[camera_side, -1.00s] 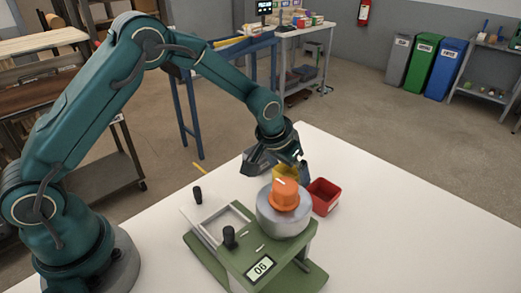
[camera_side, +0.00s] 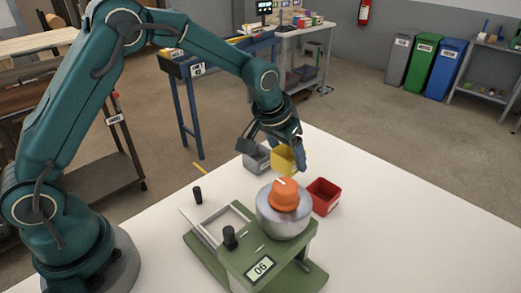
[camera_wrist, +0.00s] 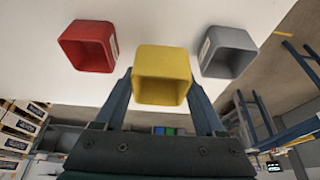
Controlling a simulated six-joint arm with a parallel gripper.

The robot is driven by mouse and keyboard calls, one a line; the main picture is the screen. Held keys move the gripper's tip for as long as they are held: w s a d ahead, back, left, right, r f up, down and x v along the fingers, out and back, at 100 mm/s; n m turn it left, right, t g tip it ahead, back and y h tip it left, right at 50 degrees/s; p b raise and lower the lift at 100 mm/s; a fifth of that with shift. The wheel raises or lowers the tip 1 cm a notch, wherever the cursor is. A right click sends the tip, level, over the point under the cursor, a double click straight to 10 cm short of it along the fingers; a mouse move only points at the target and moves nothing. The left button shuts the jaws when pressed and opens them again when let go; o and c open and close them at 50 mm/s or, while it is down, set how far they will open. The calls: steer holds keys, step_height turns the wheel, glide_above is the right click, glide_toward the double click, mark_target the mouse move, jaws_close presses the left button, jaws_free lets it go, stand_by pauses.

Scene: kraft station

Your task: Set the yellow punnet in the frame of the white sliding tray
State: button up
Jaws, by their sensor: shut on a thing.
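The yellow punnet (camera_side: 283,160) is held between the fingers of my gripper (camera_side: 272,152), lifted above the white table. In the wrist view the punnet (camera_wrist: 162,75) sits between the two fingers of my gripper (camera_wrist: 163,92), its open side facing the camera. The white sliding tray (camera_side: 222,222) with its rectangular frame lies at the left of the green machine in the side view. The frame looks empty. My gripper is behind the machine, up and to the right of the tray.
A grey punnet (camera_side: 258,158) and a red punnet (camera_side: 322,196) stand on the table. The green machine (camera_side: 265,262) carries a metal bowl-like part (camera_side: 284,219) with an orange knob (camera_side: 286,194). A small black cylinder (camera_side: 197,195) stands behind the tray. The right side of the table is clear.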

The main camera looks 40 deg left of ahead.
steer(key=s+a+r, duration=0.1)
steer(key=a+r, duration=0.1)
steer(key=a, duration=0.1)
steer(key=s+a+r, duration=0.1)
steer(key=a, duration=0.2)
steer(key=s+a+r, duration=0.1)
steer(key=a+r, duration=0.1)
steer(key=a, duration=0.1)
steer(key=shift+s+a+r, duration=0.15)
steer(key=shift+a+r, duration=0.05)
steer(key=shift+r, duration=0.15)
steer(key=s+d+m+g+h, duration=0.5)
steer(key=s+d+m, duration=0.7)
steer(key=s+m, duration=0.5)
steer(key=shift+m, duration=0.5)
steer(key=shift+w+a+f, duration=0.1)
steer(key=shift+w+f, duration=0.1)
steer(key=shift+f, duration=0.7)
steer(key=shift+w+d+f, duration=0.1)
steer(key=shift+w+f, duration=0.05)
steer(key=shift+f, duration=0.75)
steer(key=shift+w+a+f, duration=0.1)
steer(key=shift+w+f, duration=0.1)
steer(key=shift+f, duration=0.7)
